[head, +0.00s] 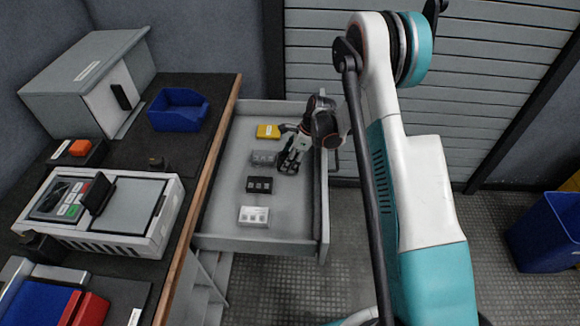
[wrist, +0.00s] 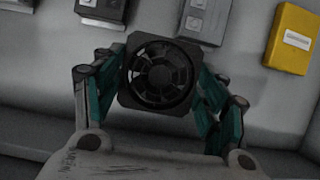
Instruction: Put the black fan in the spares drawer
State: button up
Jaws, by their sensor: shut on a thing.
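The black fan (wrist: 158,74) is a square-framed fan, seen face-on in the wrist view between the two fingers of my gripper (wrist: 158,82). My gripper is shut on it, with a finger at each side of the frame. In the head view my gripper (head: 291,160) is inside the open spares drawer (head: 222,205), toward its right side. The fan (head: 291,165) shows there as a small dark shape at the fingertips, over the drawer floor. I cannot tell whether it touches the floor.
In the drawer a yellow box (head: 268,131), a grey module (head: 263,158), a black module (head: 259,185) and a white module (head: 254,215) stand in a column left of my gripper. The bench (head: 160,140) borders the drawer's left. A blue bin (head: 545,232) stands at far right.

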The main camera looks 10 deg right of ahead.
jog(key=shift+f+b, duration=0.65)
jog(key=shift+f, duration=1.3)
jog(key=shift+f, duration=0.15)
jog(key=o, duration=1.1)
